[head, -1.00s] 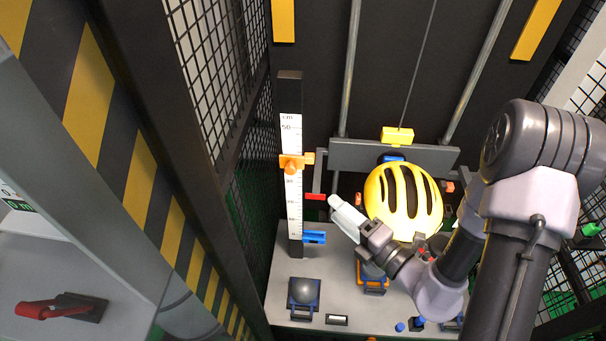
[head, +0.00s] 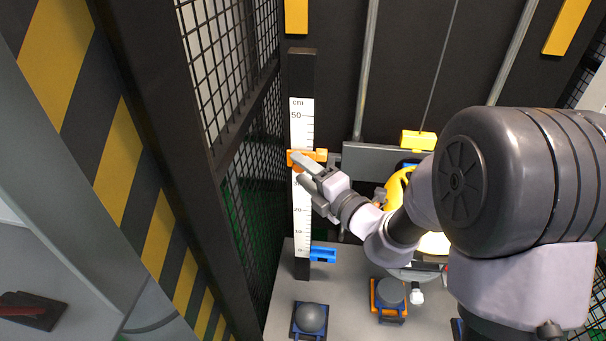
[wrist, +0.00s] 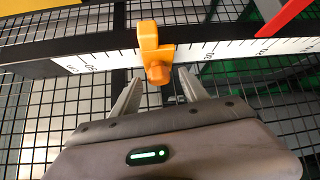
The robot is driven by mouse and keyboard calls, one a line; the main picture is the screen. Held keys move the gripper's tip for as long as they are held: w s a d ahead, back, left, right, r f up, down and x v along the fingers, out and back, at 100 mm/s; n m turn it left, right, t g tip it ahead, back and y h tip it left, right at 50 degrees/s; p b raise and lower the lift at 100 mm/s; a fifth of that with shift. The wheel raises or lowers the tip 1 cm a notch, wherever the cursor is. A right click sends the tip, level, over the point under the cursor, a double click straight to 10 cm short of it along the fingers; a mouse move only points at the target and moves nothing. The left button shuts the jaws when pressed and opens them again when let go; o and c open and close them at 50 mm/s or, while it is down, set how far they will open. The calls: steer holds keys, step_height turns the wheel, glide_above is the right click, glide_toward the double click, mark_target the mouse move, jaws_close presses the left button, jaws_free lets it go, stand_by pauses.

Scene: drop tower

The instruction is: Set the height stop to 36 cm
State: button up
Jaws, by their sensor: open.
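The orange height stop (head: 318,155) sits on the upright white scale (head: 302,215), between the 50 and 20 marks. Its exact reading cannot be told, as my gripper (head: 303,171) covers part of the scale there. In the wrist view the stop (wrist: 148,37) shows close up, with an orange knob (wrist: 158,73) sticking out towards me. The scale (wrist: 225,48) runs sideways there, higher numbers to the left. My gripper (wrist: 160,82) is open, its two fingers on either side of the knob. I cannot tell whether they touch it.
A red bar (wrist: 284,17) lies lower along the scale. A blue bracket (head: 322,255) is at the scale's foot. A black mesh wall (head: 255,150) stands close to the left. A yellow helmet (head: 396,186), partly hidden by my arm, and a grey ball (head: 311,318) are nearby.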

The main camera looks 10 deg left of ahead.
steer(key=shift+a, duration=0.1)
steer(key=shift+w, duration=0.1)
jaws_close()
stand_by(1.3)
